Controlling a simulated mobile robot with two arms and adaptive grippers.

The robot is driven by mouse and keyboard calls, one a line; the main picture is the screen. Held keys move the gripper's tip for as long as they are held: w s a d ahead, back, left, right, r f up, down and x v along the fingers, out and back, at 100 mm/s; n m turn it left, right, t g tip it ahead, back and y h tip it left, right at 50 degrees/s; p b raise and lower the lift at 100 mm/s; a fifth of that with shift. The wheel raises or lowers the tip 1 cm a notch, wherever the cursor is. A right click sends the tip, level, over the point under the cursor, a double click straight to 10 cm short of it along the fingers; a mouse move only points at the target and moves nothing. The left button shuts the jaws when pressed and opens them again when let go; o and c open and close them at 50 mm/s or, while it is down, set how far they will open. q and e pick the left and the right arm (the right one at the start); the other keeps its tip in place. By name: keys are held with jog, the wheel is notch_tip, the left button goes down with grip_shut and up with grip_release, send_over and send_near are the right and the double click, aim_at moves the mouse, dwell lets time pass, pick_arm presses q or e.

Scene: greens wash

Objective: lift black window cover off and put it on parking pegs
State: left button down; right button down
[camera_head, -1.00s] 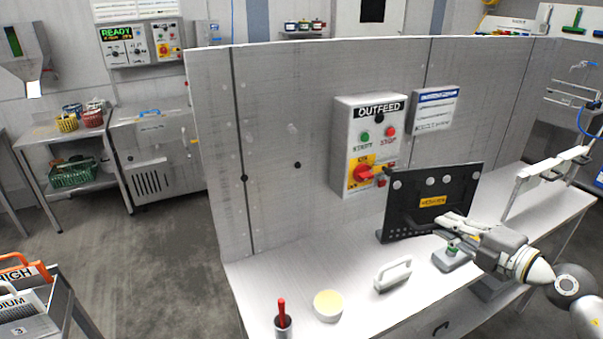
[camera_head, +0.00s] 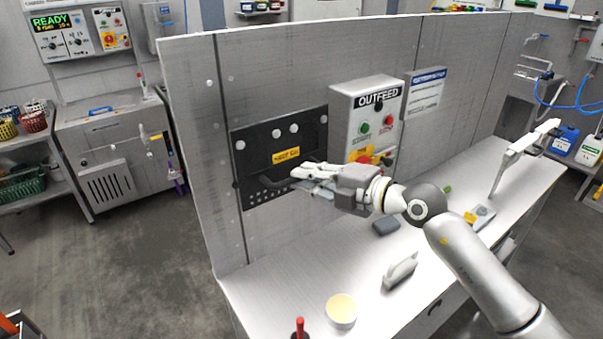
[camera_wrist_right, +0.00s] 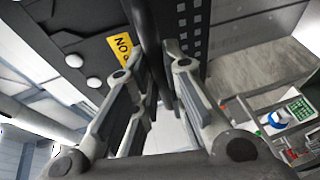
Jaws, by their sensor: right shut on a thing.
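The black window cover (camera_head: 262,142) is a flat dark panel with a yellow label, pale round spots along its top and rows of small holes low down. In the head view it is upright against or just in front of the grey wall, left of the OUTFEED box. My right gripper (camera_head: 301,174) is at its lower front, shut on its dark handle. In the right wrist view the gripper's fingers (camera_wrist_right: 158,95) flank the dark handle bar (camera_wrist_right: 150,45), with the cover (camera_wrist_right: 70,25) behind. The parking pegs are not clear; contact with them cannot be told. My left gripper is not in view.
The OUTFEED control box (camera_head: 352,105) juts from the wall right of the cover. The white table (camera_head: 275,290) below holds a pale-yellow round tub (camera_head: 341,311), a white handled block (camera_head: 400,271), a dark block (camera_head: 385,226) and a red-handled item (camera_head: 300,328).

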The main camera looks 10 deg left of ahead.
aim_at(294, 163)
jog(key=shift+w+a, duration=0.55)
jog(key=shift+w, duration=0.15)
jog(key=shift+w+a+b, duration=0.4)
jog(key=shift+w+a, duration=1.15)
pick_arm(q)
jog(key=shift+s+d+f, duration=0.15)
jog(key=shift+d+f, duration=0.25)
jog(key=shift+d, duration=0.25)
pick_arm(e)
jog(key=shift+a, duration=0.1)
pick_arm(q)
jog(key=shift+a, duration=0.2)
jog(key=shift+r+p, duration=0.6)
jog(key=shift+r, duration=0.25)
